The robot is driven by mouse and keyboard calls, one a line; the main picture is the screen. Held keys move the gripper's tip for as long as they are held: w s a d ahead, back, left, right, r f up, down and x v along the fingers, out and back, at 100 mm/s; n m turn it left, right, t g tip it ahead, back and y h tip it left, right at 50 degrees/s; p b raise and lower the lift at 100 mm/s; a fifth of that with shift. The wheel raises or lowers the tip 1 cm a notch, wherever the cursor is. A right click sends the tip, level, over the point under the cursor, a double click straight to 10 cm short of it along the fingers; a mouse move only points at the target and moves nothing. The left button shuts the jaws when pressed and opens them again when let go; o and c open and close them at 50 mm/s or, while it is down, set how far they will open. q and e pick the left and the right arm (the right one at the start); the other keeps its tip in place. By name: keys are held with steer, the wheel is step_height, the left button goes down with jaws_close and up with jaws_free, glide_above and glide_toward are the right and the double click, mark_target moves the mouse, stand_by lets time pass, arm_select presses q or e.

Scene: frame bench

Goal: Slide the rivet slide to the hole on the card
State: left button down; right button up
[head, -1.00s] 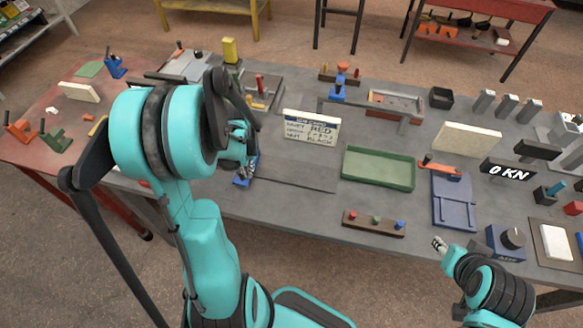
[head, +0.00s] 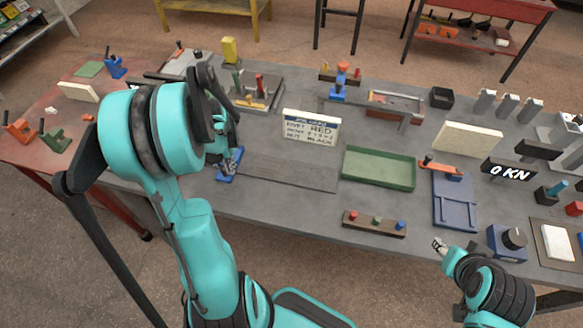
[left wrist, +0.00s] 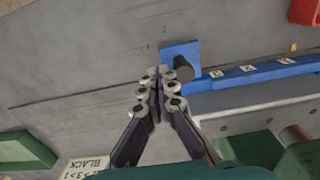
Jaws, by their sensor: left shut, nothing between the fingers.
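The white job card (head: 312,128) stands on the bench right of my left gripper; "RED" and "BLACK" can be read, but the smaller lines are unclear. The blue slide (head: 226,177) lies at the bench's front left, partly hidden by my left gripper. In the left wrist view it shows as a blue plate (left wrist: 172,52) with a dark round knob (left wrist: 184,73), beside a blue bar (left wrist: 270,70) with white number marks. My left gripper (left wrist: 158,75) is shut and empty, its tips close to the knob; contact is unclear. My right gripper (head: 438,243) is at the front edge, too small to judge.
A green tray (head: 379,168) lies right of the card. A block with coloured pegs (head: 374,224) sits near the front edge. A fixture with red and yellow parts (head: 257,92) stands behind my left gripper. The flat grey strip (head: 290,171) before the card is clear.

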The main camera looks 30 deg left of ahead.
arm_select(q)
steer(key=shift+s+a, duration=0.1)
steer(key=shift+a, duration=0.2)
steer(key=shift+w+d, duration=0.25)
steer(key=shift+d, duration=0.55)
step_height(320, 180, up, 7)
steer(key=p, duration=0.4)
steer(key=shift+p, duration=0.4)
steer(key=s+d+r+m+t+b, duration=0.1)
steer(key=d+m+t+b, duration=0.2)
steer(key=d, duration=2.3)
steer(key=t+b, duration=0.4)
steer(key=b, duration=0.4)
steer(key=shift+s+d+r, duration=0.2)
steer(key=shift+r, duration=0.05)
